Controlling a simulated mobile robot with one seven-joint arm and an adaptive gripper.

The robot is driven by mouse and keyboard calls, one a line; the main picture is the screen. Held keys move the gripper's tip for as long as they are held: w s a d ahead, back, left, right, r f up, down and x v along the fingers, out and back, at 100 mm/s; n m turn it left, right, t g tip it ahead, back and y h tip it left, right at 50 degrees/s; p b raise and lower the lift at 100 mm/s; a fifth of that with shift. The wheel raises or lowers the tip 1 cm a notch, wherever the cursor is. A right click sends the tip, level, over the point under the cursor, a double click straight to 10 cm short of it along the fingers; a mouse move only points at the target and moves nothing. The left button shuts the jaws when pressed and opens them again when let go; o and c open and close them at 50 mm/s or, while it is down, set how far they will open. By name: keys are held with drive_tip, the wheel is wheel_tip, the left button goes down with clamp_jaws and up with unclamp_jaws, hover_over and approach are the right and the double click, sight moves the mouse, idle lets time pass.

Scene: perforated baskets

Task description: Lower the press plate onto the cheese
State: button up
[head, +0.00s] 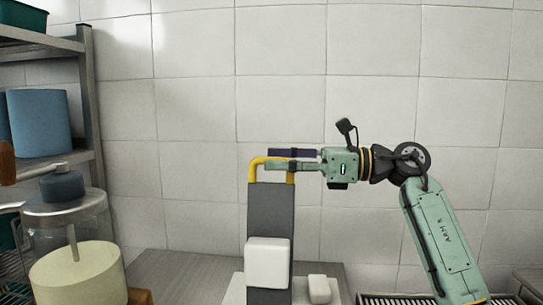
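My gripper (292,160) is at the upper middle, reaching in from the right. Its two fingers, one dark purple and one pale green, lie close together, one above the other, across a yellow handle (256,163). Whether they press on it cannot be told. The handle is on top of an upright dark grey slab (270,215). A white block (268,263) stands in front of the slab's lower part. I cannot tell which piece is the press plate. A pale yellow round block (80,277), perhaps the cheese, is at the lower left with a thin rod above it.
A smaller white block (319,289) sits right of the slab. A dark rack (395,298) lies at the bottom right. The tiled wall is close behind.

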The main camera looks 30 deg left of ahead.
drive_tip(key=shift+x, duration=0.9)
drive_tip(key=shift+c, duration=0.2)
clamp_jaws()
drive_tip(key=shift+w, duration=0.1)
